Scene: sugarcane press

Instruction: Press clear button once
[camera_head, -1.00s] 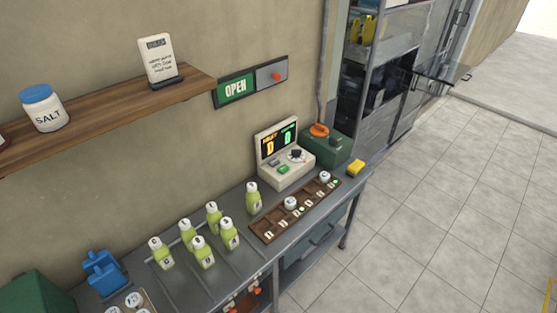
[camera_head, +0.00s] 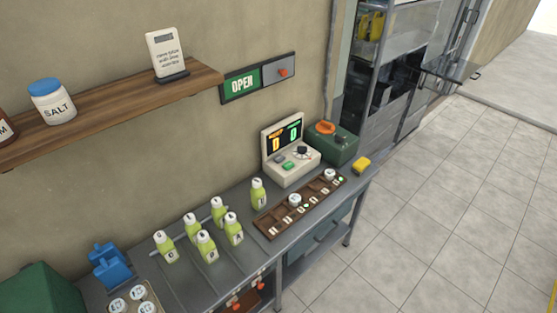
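A beige control console (camera_head: 291,152) stands on the metal counter against the wall. Its dark screen (camera_head: 285,137) shows an orange and a green character. On its sloped front are a green button (camera_head: 289,165), a dark knob (camera_head: 302,152) and a smaller grey button; I cannot read which is labelled clear. Neither of my grippers is in the view, and nothing touches the console.
Several green bottles (camera_head: 206,246) and a brown slotted tray (camera_head: 268,230) with white caps stand on the counter (camera_head: 190,285). A green box (camera_head: 335,147) and yellow block (camera_head: 362,165) are right of the console. A wooden shelf (camera_head: 110,115) hangs left. The tiled floor (camera_head: 450,220) is clear.

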